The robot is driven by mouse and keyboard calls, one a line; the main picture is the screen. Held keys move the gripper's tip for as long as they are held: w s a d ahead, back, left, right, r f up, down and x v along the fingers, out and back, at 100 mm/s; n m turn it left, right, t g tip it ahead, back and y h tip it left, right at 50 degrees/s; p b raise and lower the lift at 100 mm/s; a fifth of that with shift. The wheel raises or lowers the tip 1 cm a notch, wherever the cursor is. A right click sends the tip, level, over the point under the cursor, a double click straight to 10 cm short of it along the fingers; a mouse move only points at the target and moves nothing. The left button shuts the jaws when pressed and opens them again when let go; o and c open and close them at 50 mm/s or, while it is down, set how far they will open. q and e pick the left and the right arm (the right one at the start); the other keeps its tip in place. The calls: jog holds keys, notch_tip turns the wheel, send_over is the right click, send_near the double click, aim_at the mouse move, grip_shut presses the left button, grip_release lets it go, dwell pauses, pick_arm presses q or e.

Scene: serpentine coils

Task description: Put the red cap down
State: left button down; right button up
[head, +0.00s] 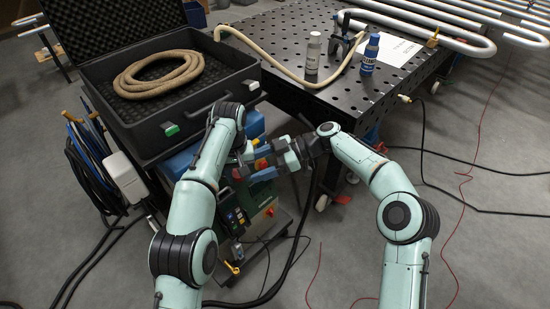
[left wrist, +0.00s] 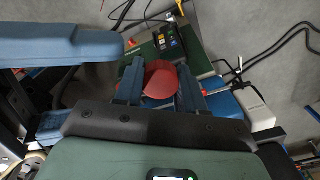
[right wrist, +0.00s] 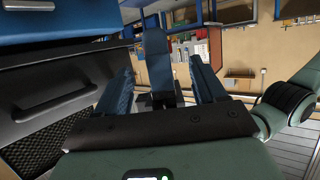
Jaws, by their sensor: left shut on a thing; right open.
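The red cap (left wrist: 161,83) shows in the left wrist view as a round red piece between the two blue fingers of my left gripper (left wrist: 160,78). The left gripper is shut on it and holds it above the floor area. My right gripper (right wrist: 162,78) is open in the right wrist view, with a blue finger-like part showing between its fingers. In the head view both grippers are close together in front of the table, overlapping, so the cap is hard to make out there.
The black perforated table (head: 360,95) carries a silver bottle (head: 313,54), a blue bottle (head: 369,54), a white sheet (head: 392,50) and a beige hose. An open black case (head: 190,125) with a coiled hose (head: 158,75) stands at left. A green machine (head: 262,215) is below my grippers.

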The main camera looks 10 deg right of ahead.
aim_at(237, 174)
jog(key=shift+x, duration=2.55)
jog(key=c, duration=1.1)
pick_arm(q)
jog(key=c, duration=0.6)
grip_release()
pick_arm(e)
jog(key=shift+c, duration=0.2)
